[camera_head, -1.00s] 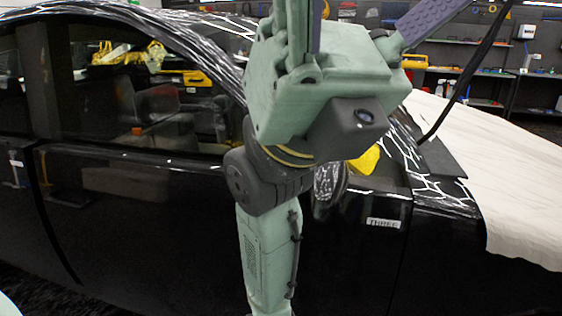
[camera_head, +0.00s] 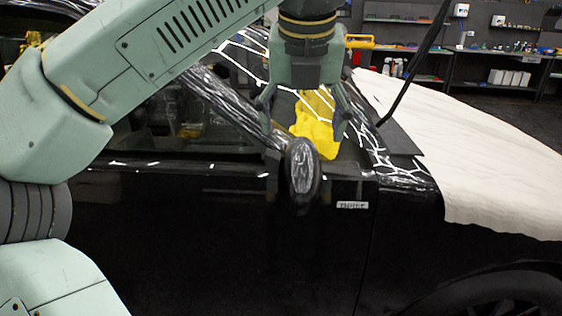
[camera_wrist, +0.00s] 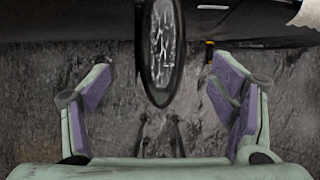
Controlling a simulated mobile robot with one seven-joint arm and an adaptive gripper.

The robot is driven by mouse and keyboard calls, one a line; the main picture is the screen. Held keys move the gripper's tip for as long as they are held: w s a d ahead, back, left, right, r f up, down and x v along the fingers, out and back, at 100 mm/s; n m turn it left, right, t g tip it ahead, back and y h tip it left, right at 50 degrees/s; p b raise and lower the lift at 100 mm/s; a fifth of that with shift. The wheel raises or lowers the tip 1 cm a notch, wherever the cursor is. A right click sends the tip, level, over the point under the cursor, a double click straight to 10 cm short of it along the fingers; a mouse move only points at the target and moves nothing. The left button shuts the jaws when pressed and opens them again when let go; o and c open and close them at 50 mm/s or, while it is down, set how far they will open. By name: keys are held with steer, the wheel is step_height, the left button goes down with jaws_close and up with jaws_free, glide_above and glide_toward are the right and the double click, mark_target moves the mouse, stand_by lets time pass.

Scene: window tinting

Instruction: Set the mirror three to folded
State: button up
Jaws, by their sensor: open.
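Mirror three, a dark oval side mirror (camera_head: 302,168) with pale streaks, sticks out from the black car's door. A small label (camera_head: 352,205) sits right of it on the body; its text is blurred now but reads THREE in the earlier frame. My gripper (camera_head: 306,118) is above the mirror, pointing down, fingers spread and empty. In the wrist view the mirror (camera_wrist: 161,50) appears end-on as a long oval beyond the fingertips, between the two open fingers (camera_wrist: 160,82). I see no contact. The mirror's mount is hard to make out.
The black car door (camera_head: 210,240) lies close below and behind the mirror. A yellow cloth-like item (camera_head: 315,128) lies behind my gripper by the windshield. A pale cover (camera_head: 480,165) drapes the hood. Shelves (camera_head: 400,45) stand at the back. The wrist view shows dark floor below.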

steer(key=p+x, duration=0.1)
steer(key=x, duration=0.9)
steer(key=shift+d+f+p, duration=0.2)
steer(key=shift+f+p, duration=0.05)
steer(key=shift+p, duration=0.15)
steer(key=c, duration=1.7)
steer(key=shift+o, duration=0.2)
steer(key=shift+a, duration=0.1)
